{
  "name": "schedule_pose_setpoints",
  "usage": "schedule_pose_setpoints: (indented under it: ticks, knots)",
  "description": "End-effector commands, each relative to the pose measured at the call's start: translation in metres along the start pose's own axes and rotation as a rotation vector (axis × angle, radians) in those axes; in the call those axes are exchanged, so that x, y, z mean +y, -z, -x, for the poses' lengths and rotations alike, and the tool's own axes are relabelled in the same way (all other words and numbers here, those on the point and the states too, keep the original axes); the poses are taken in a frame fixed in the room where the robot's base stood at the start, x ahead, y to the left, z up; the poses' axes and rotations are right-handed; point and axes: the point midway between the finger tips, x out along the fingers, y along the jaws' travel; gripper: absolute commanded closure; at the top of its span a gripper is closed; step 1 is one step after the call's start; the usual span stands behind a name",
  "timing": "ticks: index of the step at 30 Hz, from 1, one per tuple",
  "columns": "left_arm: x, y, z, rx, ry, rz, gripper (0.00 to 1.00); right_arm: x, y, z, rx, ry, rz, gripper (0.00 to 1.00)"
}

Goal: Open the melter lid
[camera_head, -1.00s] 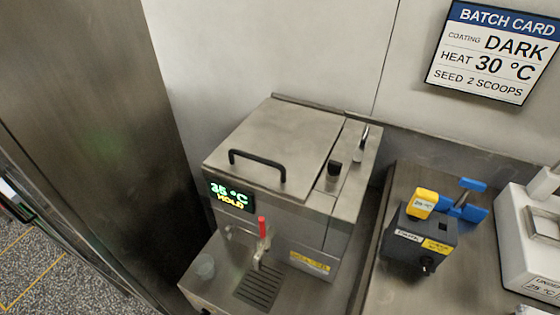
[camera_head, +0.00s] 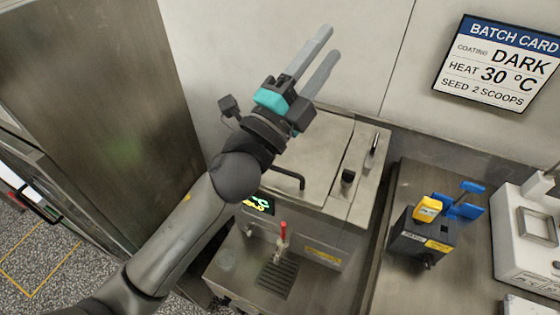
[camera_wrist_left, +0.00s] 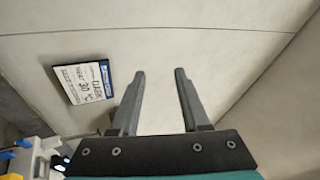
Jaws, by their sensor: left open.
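The melter (camera_head: 310,222) is a steel box at the middle of the head view. Its flat steel lid (camera_head: 322,150) is closed, with a black bar handle (camera_head: 292,177) near its front edge. My left arm comes in from the lower left and hides the lid's left part and some of the handle. My left gripper (camera_head: 326,48) is open and empty, raised above the lid and pointing up toward the back wall. In the left wrist view, its two fingers (camera_wrist_left: 160,72) stand apart with only wall between them. My right gripper does not show.
A red-handled tap (camera_head: 283,230) is on the melter's front, above a drip grate (camera_head: 278,280). To the right stand a dark box (camera_head: 420,237) with yellow and blue parts and a white device (camera_head: 535,240). A batch card (camera_head: 497,62) hangs on the wall.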

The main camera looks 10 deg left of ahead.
Motion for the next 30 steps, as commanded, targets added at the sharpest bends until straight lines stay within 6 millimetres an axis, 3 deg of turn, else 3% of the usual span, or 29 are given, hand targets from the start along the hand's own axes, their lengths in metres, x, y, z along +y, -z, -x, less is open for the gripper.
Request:
schedule_pose_setpoints:
  ticks: [1,3,6,9,13,17,21,27,30]
  knots:
    - [-0.014,0.029,-0.012,0.138,0.048,-0.118,0.54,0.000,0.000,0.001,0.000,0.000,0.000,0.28]
    - [-0.023,0.068,-0.017,0.325,0.105,-0.279,0.54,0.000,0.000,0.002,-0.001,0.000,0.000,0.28]
    - [-0.022,0.119,-0.012,0.593,0.170,-0.514,0.54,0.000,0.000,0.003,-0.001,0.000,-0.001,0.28]
    - [-0.004,0.155,0.004,0.862,0.210,-0.754,0.54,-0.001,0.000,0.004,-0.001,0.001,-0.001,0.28]
    - [0.035,0.171,0.033,1.209,0.216,-1.062,0.54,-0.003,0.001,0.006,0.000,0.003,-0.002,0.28]
    - [0.077,0.145,0.062,1.557,0.152,-1.357,0.54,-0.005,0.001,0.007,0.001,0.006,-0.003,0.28]
    - [0.105,0.078,0.083,1.908,-0.014,-1.632,0.54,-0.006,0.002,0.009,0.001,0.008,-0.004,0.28]
    - [0.099,-0.021,0.094,2.260,-0.334,-1.850,0.54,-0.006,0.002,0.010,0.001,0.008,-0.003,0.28]
    - [0.089,-0.049,0.096,2.352,-0.455,-1.888,0.54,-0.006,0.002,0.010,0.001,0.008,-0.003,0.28]
